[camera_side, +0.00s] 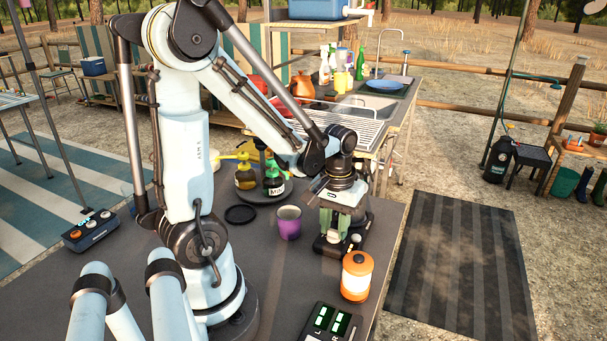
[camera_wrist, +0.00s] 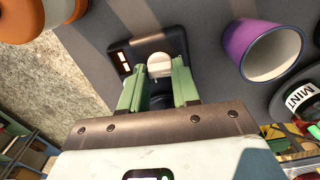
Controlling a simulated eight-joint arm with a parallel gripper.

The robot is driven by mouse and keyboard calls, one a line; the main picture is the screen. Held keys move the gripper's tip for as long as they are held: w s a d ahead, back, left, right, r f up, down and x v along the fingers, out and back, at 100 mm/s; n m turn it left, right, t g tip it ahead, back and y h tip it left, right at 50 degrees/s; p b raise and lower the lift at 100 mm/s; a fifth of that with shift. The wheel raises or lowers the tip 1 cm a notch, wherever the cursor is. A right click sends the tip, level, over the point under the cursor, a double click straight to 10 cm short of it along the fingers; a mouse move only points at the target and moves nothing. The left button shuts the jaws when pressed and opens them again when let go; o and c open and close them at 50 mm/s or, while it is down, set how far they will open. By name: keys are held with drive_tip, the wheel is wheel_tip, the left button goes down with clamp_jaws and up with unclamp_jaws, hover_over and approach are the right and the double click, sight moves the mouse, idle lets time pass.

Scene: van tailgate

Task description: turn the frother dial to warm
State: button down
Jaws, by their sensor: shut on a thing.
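The frother (camera_side: 361,239) is a small black unit on the dark tabletop, partly hidden under my gripper in the side view. In the wrist view its black body (camera_wrist: 121,48) has a small lit panel on the left. The pale round dial (camera_wrist: 158,65) sits between my green fingertips. My gripper (camera_side: 340,226) points down over the frother, and in the wrist view its fingers (camera_wrist: 159,72) are shut on the dial. Most of the frother's near side is hidden behind the fingers and palm. I cannot read which setting the dial points to.
A purple cup (camera_side: 289,229) stands just left of the frother. An orange lantern (camera_side: 357,280) stands close in front of it. Pump bottles (camera_side: 273,184) stand on a round tray behind the cup. A black disc (camera_side: 240,214) lies flat. A dark panel (camera_side: 330,325) lies at the front edge.

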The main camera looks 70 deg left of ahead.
sight(334, 231)
drive_tip(key=shift+m, duration=1.2)
drive_tip(key=c, duration=0.8)
unclamp_jaws()
drive_tip(key=shift+r, duration=6.05)
drive_tip(key=shift+c, duration=0.5)
